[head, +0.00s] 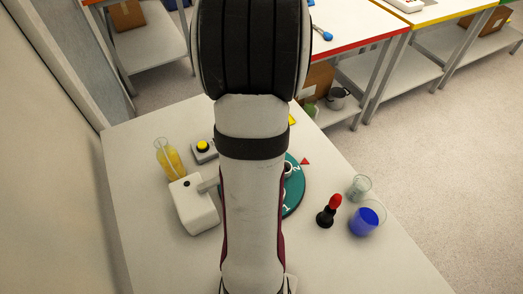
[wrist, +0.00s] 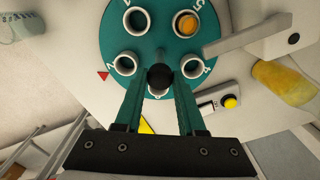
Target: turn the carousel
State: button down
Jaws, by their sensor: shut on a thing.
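The carousel (wrist: 160,8) is a round teal disc with several white-rimmed round holders and white numbers. In the head view its right part (head: 295,206) shows beside my arm, which hides the rest. One holder, near the number 5, holds something orange (wrist: 186,22); the holders at upper left and left look empty. My gripper (wrist: 160,84) is over the disc, its two teal fingers shut on a black knob (wrist: 160,76) near the disc's middle. A red triangle (wrist: 103,76) lies just off the rim; it also shows in the head view (head: 305,161).
A white box (head: 195,205) has an arm reaching over the carousel. A yellow-button box (head: 204,150) and juice bottle (head: 168,160) stand left. A red-topped black object (head: 328,211), a clear glass (head: 359,187) and a blue-filled beaker (head: 366,219) stand right.

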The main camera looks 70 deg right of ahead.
jog(key=shift+n, duration=15.3)
